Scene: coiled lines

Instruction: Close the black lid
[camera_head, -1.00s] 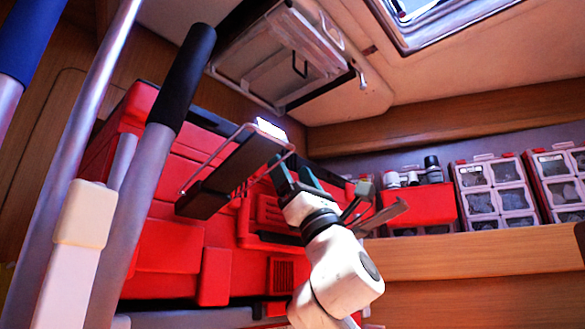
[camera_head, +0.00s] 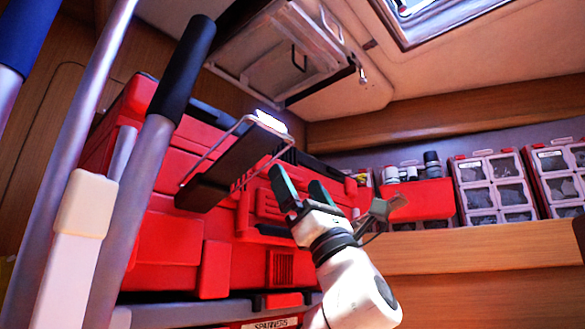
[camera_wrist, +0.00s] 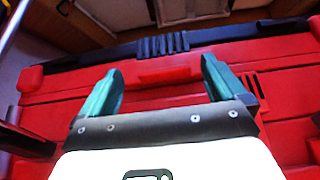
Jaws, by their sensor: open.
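A large red case (camera_head: 175,235) stands behind my arm. A black top edge (camera_head: 190,112) runs along it; in the wrist view it is a long dark strip (camera_wrist: 230,32) with a ribbed middle part. This may be the black lid; I cannot tell how far it is open. A black panel (camera_head: 235,160) in a thin wire frame, with a bright white end, hangs in front of the case, left of my gripper. My gripper (camera_head: 298,182) is open and empty in front of the case, below the black strip. Its teal fingers are apart in the wrist view (camera_wrist: 162,75).
A ceiling cabinet (camera_head: 290,55) hangs above. At right, a wooden shelf (camera_head: 480,250) holds a red box (camera_head: 417,202) and pale drawer units (camera_head: 497,188). Grey poles (camera_head: 135,200) stand close at left. Open air lies between gripper and ceiling.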

